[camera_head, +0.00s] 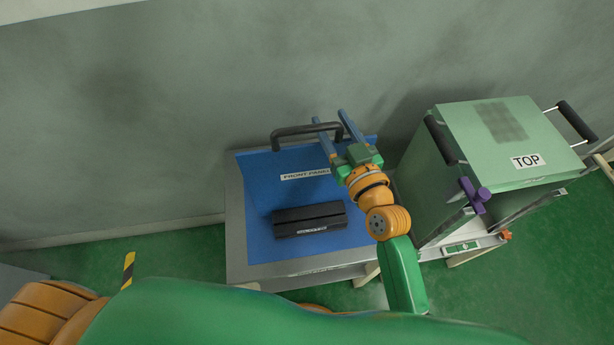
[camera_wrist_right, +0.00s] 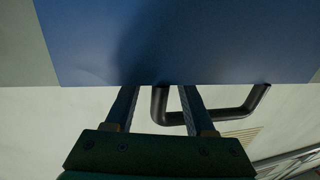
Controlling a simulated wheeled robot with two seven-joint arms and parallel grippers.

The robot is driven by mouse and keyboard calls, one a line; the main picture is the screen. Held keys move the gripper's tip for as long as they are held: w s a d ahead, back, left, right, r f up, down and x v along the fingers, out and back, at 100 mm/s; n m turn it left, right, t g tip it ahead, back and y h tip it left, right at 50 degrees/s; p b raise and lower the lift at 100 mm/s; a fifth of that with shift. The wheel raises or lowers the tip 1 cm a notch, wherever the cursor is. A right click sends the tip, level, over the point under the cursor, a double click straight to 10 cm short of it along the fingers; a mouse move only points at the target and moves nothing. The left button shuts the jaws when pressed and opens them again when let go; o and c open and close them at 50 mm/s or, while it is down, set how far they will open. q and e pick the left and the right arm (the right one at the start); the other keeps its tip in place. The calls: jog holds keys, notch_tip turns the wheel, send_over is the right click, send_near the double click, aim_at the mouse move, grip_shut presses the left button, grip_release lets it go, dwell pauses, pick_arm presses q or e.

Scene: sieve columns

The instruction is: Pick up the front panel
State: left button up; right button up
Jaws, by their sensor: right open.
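The front panel (camera_head: 258,175) is a blue sheet lying on a grey table, with a white "FRONT PANEL" label. A black bar handle (camera_head: 292,130) stands at its far edge. My right gripper (camera_head: 329,116) is open, its two blue fingers reaching over the far edge at the handle's right end. In the right wrist view, the blue panel (camera_wrist_right: 180,40) fills the top and the handle (camera_wrist_right: 232,115) shows below it. One leg of the handle appears between the open fingers (camera_wrist_right: 157,90); contact cannot be told. My left gripper is out of view.
A black block (camera_head: 308,212) with a small label lies on the panel's near part. The grey table's rim (camera_head: 233,235) shows at left. A green box (camera_head: 475,135) marked "TOP", with black handles, stands at right. A grey wall (camera_head: 150,110) rises behind.

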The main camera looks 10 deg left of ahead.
jog(key=shift+w+a+f, duration=0.15)
jog(key=shift+w, duration=0.2)
jog(key=shift+s, duration=0.15)
grip_shut()
dwell(0.9)
